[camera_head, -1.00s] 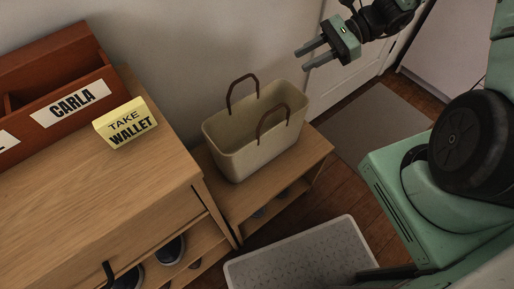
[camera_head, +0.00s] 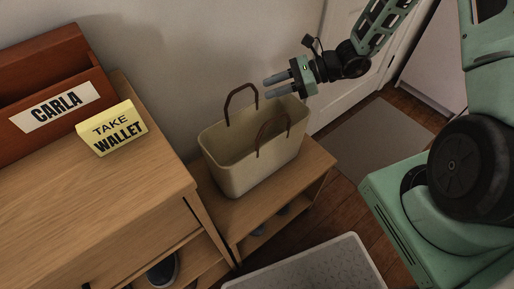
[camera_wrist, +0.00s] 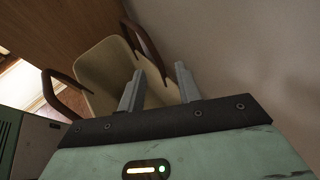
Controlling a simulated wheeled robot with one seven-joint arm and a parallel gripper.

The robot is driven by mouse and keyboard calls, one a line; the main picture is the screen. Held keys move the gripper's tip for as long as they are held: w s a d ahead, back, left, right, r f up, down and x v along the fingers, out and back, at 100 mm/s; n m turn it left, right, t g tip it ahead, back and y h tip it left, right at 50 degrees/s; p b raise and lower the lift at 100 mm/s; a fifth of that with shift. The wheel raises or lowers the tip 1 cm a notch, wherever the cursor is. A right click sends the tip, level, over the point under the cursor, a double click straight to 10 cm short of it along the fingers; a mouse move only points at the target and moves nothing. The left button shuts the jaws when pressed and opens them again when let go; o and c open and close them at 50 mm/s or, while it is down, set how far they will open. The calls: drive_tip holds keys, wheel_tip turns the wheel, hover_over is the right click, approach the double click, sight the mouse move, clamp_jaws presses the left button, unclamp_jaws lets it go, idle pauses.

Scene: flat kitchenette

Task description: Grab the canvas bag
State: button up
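The canvas bag (camera_head: 240,166) is cream with two brown loop handles. It stands upright and open on a low wooden bench in the head view. In the wrist view the bag (camera_wrist: 97,68) lies beyond my open fingers (camera_wrist: 158,82), with a handle on either side. I see nothing between the fingers.
The wooden bench (camera_head: 305,165) sits against the wall beside a taller cabinet (camera_head: 150,180). On the cabinet are a yellow "TAKE WALLET" sign (camera_head: 112,130) and a red-brown organizer labelled "CARLA" (camera_head: 40,70). A light grey bin (camera_head: 325,262) stands in front. A floor mat (camera_head: 375,140) lies right.

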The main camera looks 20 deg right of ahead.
sight(256, 93)
drive_tip(key=x, duration=0.5)
drive_tip(key=shift+a+f+b, duration=0.15)
drive_tip(key=shift+b, duration=0.25)
clamp_jaws()
idle(1.0)
